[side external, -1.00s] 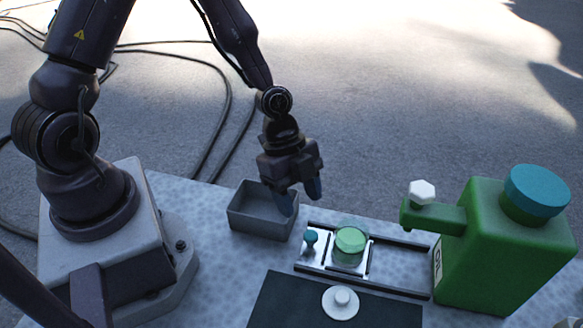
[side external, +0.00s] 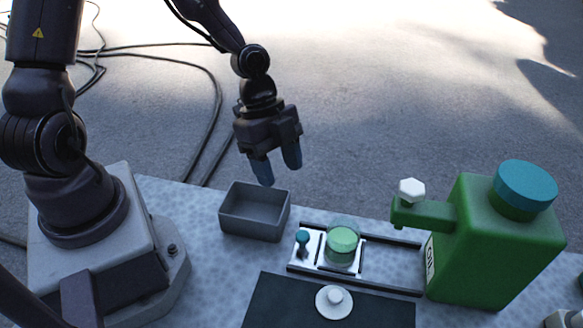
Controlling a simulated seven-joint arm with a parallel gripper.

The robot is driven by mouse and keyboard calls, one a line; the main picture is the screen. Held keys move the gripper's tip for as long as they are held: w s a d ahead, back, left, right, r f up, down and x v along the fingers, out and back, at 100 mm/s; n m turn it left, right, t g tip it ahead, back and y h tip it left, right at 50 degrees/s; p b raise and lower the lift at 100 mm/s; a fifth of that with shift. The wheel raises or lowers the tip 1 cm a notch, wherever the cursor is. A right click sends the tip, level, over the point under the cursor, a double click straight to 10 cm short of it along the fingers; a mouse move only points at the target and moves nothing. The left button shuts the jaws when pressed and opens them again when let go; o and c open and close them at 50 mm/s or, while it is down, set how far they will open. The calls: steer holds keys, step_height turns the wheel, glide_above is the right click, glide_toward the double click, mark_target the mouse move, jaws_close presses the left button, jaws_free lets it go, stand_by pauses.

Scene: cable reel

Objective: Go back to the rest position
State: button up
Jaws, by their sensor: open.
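My gripper (side external: 278,172) is in the side external view, pointing down with its two blue fingertips apart and nothing between them. It hangs in the air above and behind the grey open box (side external: 254,223), clear of its rim as far as I can see. My arm reaches to it from the left. The box looks empty, though part of its floor is hard to see.
A metal slide with dark rails (side external: 392,270) holds a clear cup with green contents (side external: 342,240) and a small teal knob (side external: 302,238). A green oil can (side external: 495,245) stands right. A white-knobbed lid (side external: 334,301) lies on a dark mat (side external: 270,305). Cables (side external: 213,110) lie on the ground behind.

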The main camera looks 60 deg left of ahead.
steer(key=s+a+r+n+g+y, duration=0.1)
steer(key=s+a+r+n+y, duration=0.4)
steer(key=a+n, duration=0.5)
steer(key=s+d+r+n+t, duration=0.2)
steer(key=r+t, duration=0.1)
steer(key=r, duration=0.4)
steer(key=s+d+r+n+t, duration=0.2)
steer(key=s+r+n+t, duration=0.1)
steer(key=r, duration=0.4)
steer(key=shift+s+d+r+h, duration=0.15)
steer(key=shift+d+r+h, duration=0.05)
steer(key=shift+r+h, duration=0.15)
